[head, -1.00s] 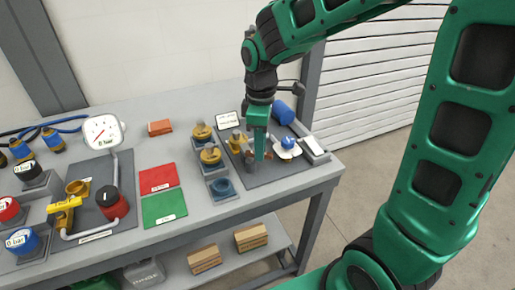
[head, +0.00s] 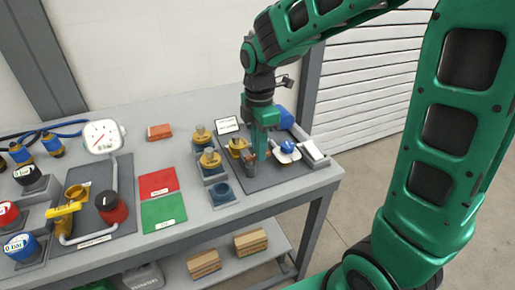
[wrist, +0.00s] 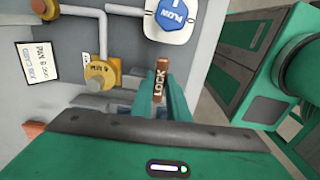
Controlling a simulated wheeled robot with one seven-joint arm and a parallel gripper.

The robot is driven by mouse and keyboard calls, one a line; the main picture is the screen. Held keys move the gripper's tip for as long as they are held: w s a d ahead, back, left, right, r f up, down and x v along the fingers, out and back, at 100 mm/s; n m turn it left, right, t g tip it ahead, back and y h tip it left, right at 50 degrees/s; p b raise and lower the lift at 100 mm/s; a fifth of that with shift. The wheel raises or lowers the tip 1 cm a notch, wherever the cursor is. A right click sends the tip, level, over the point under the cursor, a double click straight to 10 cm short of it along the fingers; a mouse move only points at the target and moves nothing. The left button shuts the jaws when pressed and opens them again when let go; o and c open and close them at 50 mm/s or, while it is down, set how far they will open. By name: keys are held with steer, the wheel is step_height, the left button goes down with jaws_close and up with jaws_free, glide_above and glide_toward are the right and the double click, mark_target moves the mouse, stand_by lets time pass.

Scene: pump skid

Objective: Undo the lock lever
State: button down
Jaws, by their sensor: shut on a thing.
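The lock lever (wrist: 159,85) is a brown bar marked LOCK, seen in the wrist view just right of the middle. My gripper (wrist: 157,98) is shut on it, with the green fingers on either side of the bar. In the head view my gripper (head: 261,157) points down at the dark plate on the right of the bench; the fingers largely hide the lever there.
Red (head: 158,182) and green (head: 164,209) mats lie left on the bench.

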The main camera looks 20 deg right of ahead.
steer(key=shift+w+d+r, duration=0.1)
steer(key=shift+w, duration=0.1)
steer(key=c, duration=1.7)
jaws_free()
step_height(320, 180, up, 11)
steer(key=shift+f, duration=0.2)
